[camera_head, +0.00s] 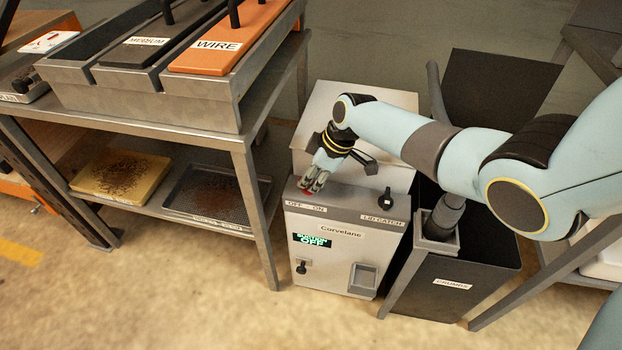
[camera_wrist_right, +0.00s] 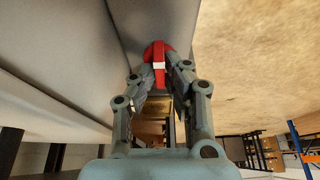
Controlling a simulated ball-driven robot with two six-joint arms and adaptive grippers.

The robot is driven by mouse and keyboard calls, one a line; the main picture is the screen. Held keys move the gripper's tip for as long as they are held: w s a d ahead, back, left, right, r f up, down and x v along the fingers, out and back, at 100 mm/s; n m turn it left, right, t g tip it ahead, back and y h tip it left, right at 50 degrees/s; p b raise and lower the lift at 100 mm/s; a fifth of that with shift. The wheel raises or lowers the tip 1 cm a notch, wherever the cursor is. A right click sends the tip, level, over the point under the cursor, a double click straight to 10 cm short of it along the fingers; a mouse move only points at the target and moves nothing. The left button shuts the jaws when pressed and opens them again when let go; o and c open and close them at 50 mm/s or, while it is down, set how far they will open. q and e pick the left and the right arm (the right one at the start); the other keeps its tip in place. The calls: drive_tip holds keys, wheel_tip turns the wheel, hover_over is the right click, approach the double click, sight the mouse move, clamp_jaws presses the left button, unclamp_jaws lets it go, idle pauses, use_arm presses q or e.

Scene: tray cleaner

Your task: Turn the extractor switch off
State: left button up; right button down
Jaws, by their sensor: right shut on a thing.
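The extractor (camera_head: 330,255) is a light grey box labelled "Corvelane". Its green display (camera_head: 312,240) reads "OFF" on the lower line; the upper line is too small to be sure of. A red switch (camera_head: 308,191) sits on its top edge above the "OFF – ON" label (camera_head: 306,206). My right gripper (camera_head: 314,184) reaches down to it and is shut on it. In the right wrist view the red switch (camera_wrist_right: 158,55), with a white mark, is between the fingertips (camera_wrist_right: 160,72). The fingers partly hide it. My left gripper is not in view.
A black lid catch knob (camera_head: 386,200) stands right of the switch. A dark crumbs bin (camera_head: 455,275) is at the right. The front floor is clear.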

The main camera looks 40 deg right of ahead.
idle(0.4)
drive_tip(key=c, duration=1.4)
unclamp_jaws()
drive_tip(key=v, duration=1.2)
